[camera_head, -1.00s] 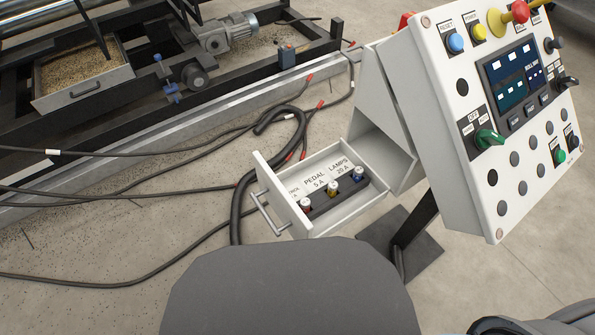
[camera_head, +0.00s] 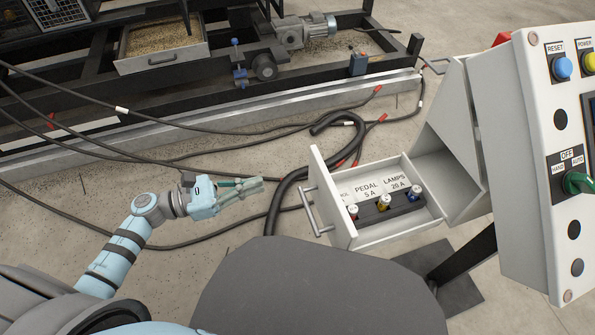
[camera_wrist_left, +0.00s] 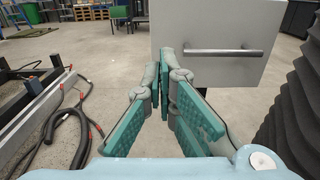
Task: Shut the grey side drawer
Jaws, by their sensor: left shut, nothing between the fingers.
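The grey side drawer (camera_head: 382,238) stands pulled out from the side of the grey control cabinet (camera_head: 459,170) in the head view. It holds several coloured fuses and labels reading PEDAL and LAMPS. Its bar handle (camera_head: 314,212) is on the front panel facing left. My left gripper (camera_head: 256,187) is shut and empty, to the left of the drawer front and apart from it. In the left wrist view the drawer front (camera_wrist_left: 220,58) and its handle lie ahead, just beyond and right of the fingertips (camera_wrist_left: 168,62). My right gripper is out of view.
Black cables (camera_head: 283,195) lie on the floor behind and below the drawer. A machine frame with a drawer of grain (camera_head: 165,52) stands at the back left. A dark grey rounded surface (camera_head: 320,290) fills the front middle. The control panel (camera_head: 530,150) is at the right.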

